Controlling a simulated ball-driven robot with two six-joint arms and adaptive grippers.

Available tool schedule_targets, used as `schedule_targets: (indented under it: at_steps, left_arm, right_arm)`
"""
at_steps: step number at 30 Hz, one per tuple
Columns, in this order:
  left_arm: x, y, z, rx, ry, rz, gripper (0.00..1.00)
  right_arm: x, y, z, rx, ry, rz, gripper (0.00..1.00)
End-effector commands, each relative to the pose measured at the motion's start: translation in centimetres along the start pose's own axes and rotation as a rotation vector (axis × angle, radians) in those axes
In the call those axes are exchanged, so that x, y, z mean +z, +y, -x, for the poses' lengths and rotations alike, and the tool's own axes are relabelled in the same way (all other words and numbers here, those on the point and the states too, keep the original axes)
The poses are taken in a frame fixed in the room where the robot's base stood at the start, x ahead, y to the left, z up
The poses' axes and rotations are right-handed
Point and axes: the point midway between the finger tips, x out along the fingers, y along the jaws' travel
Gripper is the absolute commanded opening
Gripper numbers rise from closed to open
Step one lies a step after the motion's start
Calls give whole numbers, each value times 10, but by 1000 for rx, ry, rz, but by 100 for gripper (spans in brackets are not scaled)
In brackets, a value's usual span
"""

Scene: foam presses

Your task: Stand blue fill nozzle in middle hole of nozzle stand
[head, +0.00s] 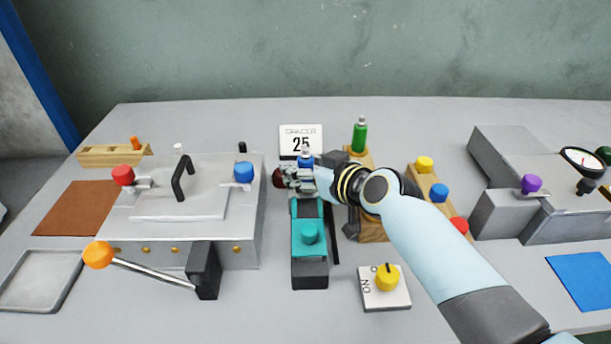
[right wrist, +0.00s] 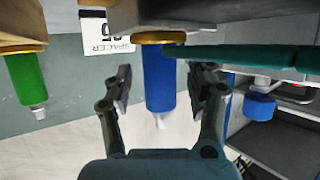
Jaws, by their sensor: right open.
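The blue fill nozzle (head: 306,153) stands upright at the far end of a dark fixture with a teal slide (head: 310,240). In the right wrist view, the nozzle (right wrist: 160,80) has a brass collar and a pale tip, and the picture is upside down. My right gripper (head: 297,177) is open around the nozzle, one finger on each side, with visible gaps. The wooden nozzle stand (head: 374,228) is just right of it and holds a green nozzle (head: 360,134) at its far end. My right arm covers the stand's middle, so its middle hole is hidden. My left gripper is not in view.
A rack with yellow, blue and red knobs (head: 427,184) is right of the stand. A grey press (head: 180,215) with an orange-ended lever stands left. A yellow-knob switch (head: 386,287) is in front.

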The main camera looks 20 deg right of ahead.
Motion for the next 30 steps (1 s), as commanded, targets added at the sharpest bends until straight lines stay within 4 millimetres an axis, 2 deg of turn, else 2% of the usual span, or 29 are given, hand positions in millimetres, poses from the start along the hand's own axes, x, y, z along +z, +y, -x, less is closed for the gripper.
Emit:
schedule_targets:
  at_steps: [2, 15, 30]
  left_arm:
    - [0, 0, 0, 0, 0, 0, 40]
    - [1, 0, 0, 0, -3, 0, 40]
    - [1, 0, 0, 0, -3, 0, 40]
  right_arm:
    - [0, 0, 0, 0, 0, 0, 57]
    - [0, 0, 0, 0, 0, 0, 0]
    - [-2, 0, 1, 1, 2, 1, 0]
